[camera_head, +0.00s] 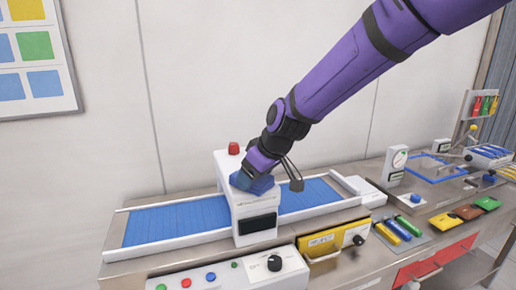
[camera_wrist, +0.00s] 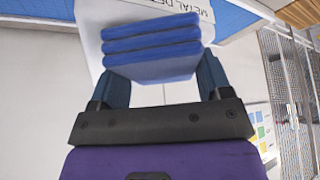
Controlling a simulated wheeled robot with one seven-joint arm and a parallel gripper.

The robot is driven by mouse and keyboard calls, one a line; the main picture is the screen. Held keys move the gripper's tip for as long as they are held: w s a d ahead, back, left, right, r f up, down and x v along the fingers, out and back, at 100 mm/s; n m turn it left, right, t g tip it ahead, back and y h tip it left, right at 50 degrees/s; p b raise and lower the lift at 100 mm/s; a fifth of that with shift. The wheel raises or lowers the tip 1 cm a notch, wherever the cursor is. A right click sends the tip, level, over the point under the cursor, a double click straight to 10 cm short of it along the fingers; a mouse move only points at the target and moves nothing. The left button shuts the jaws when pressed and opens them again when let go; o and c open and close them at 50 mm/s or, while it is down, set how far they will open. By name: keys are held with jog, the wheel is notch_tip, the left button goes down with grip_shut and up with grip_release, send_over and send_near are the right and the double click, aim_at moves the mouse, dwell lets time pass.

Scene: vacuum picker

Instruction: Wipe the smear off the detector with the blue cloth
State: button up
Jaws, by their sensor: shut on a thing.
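The blue cloth (camera_wrist: 152,50) is a folded, layered pad held between the two fingers of my gripper (camera_wrist: 155,85) in the wrist view. In the head view my gripper (camera_head: 252,180) is at the upper front of the white detector (camera_head: 255,215), with the cloth (camera_head: 250,184) against or just in front of it; contact cannot be told. The detector also shows behind the cloth in the wrist view (camera_wrist: 92,35), with part of its printed lettering visible. No smear shows; the cloth and gripper cover part of the detector's face.
A blue conveyor belt (camera_head: 175,223) runs through the detector, which has a red lamp (camera_head: 234,148) on top. A control panel (camera_head: 230,275) with buttons and a yellow drawer (camera_head: 333,240) are in front. Gauges, coloured tubes (camera_head: 398,229) and pouches (camera_head: 445,220) lie to the right.

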jog(key=shift+w+r, duration=0.15)
jog(key=shift+r, duration=3.7)
